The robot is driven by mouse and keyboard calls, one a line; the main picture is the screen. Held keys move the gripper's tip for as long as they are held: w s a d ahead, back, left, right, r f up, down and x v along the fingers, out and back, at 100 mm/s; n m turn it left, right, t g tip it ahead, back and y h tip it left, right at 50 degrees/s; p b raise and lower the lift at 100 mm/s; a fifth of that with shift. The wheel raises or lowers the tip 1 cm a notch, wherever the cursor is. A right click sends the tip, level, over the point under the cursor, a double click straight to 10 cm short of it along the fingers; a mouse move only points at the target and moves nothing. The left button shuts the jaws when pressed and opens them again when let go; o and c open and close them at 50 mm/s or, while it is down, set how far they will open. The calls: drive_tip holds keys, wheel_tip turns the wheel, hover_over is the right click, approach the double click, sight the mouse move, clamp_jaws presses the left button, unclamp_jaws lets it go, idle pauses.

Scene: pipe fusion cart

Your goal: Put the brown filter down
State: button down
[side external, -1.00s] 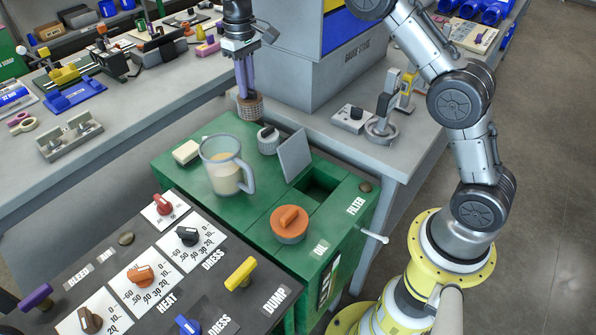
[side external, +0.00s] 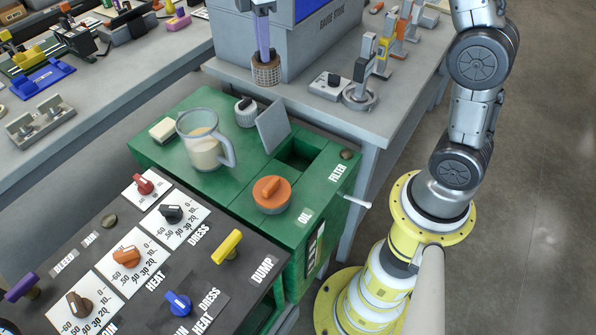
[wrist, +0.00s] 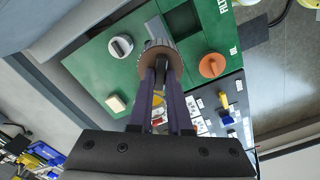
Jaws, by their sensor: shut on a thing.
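In the wrist view, the filter (wrist: 157,46) sits at the tips of the fingers (wrist: 161,66). The cart's open square well (side external: 298,153) is marked FILTER and looks empty. A grey lid (side external: 273,125) stands raised beside it. In the wrist view the filter covers part of the cart top near the well.
A glass jug (side external: 203,142) of pale liquid, a grey ribbed knob (side external: 245,112), a beige block (side external: 163,130) and an orange cap (side external: 272,193) stand on the cart. A dark control panel (side external: 120,220) is in front. A grey bench (side external: 395,110) with gauges stands behind.

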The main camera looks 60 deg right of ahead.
drive_tip(key=s+f+n, duration=0.1)
drive_tip(key=s+n, duration=0.5)
drive_tip(key=s, duration=0.2)
wheel_tip(320, 180, down, 16)
drive_tip(key=shift+d+f+n, duration=0.15)
drive_tip(key=shift+n, duration=0.15)
drive_tip(key=shift+f, duration=4.8)
drive_tip(key=shift+f, duration=0.2)
drive_tip(key=c, duration=0.9)
unclamp_jaws()
drive_tip(key=shift+o, duration=0.2)
